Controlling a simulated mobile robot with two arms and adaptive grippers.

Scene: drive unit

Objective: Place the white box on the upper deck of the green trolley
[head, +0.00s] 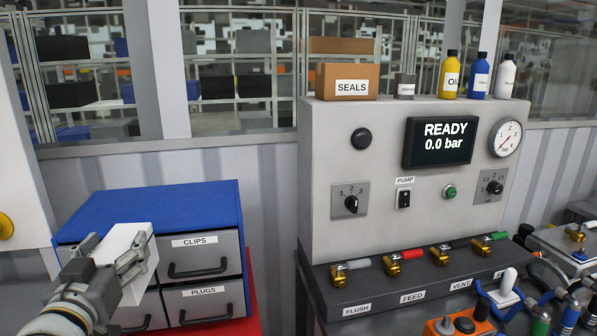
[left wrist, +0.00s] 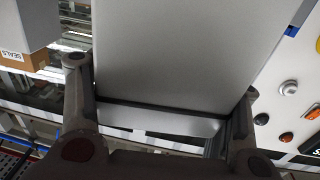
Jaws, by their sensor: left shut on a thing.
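The white box (head: 127,255) is in my left gripper (head: 112,262), at the lower left of the head view, in front of the blue drawer cabinet. In the left wrist view the box (left wrist: 180,50) fills the upper middle, between the two fingers of the left gripper (left wrist: 160,110). The left gripper is shut on it. The green trolley is not in view in either frame. My right gripper is not in view.
A blue cabinet (head: 160,208) with drawers marked CLIPS and PLUGS stands on something red. To its right is a grey test panel (head: 330,225) with a valve shelf (head: 400,285). A SEALS box (head: 348,81) and bottles stand on top.

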